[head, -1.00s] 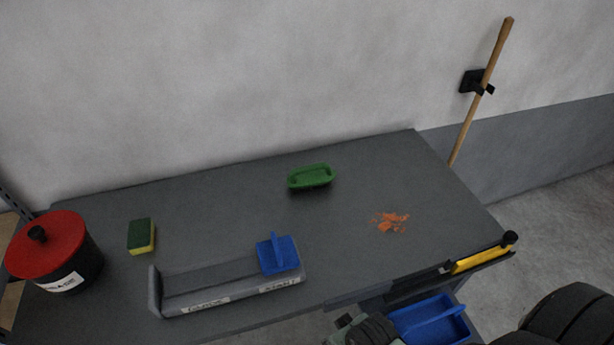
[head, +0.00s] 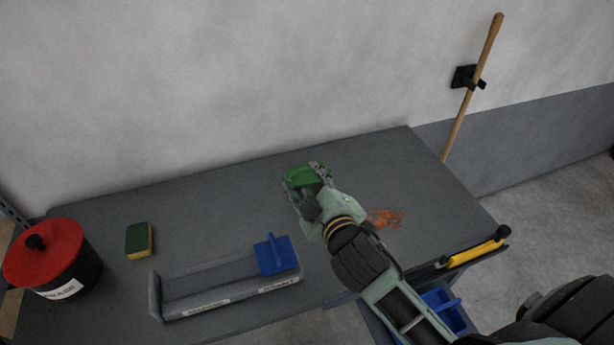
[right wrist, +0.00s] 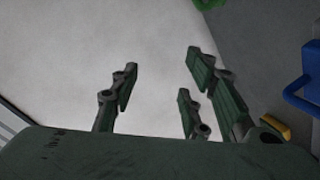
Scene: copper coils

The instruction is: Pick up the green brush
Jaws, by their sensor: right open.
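The green brush (head: 308,175) lies near the back of the grey table, partly hidden by my right gripper. My right gripper (head: 305,181) is open, with its fingers over and around the near part of the brush in the head view. In the right wrist view its spread fingers (right wrist: 165,80) have nothing between them but pale wall behind. A green edge, likely the brush (right wrist: 207,3), shows at the top of that view, outside the fingers. I cannot tell whether the fingers touch it. My left gripper is not in view.
On the grey table (head: 225,215) are a blue brush (head: 277,256) in a grey tray (head: 155,296), a sponge (head: 138,240), a red-lidded bin (head: 50,255) and orange debris (head: 387,217). A blue container (head: 445,312) is below the front edge. The wall stands close behind.

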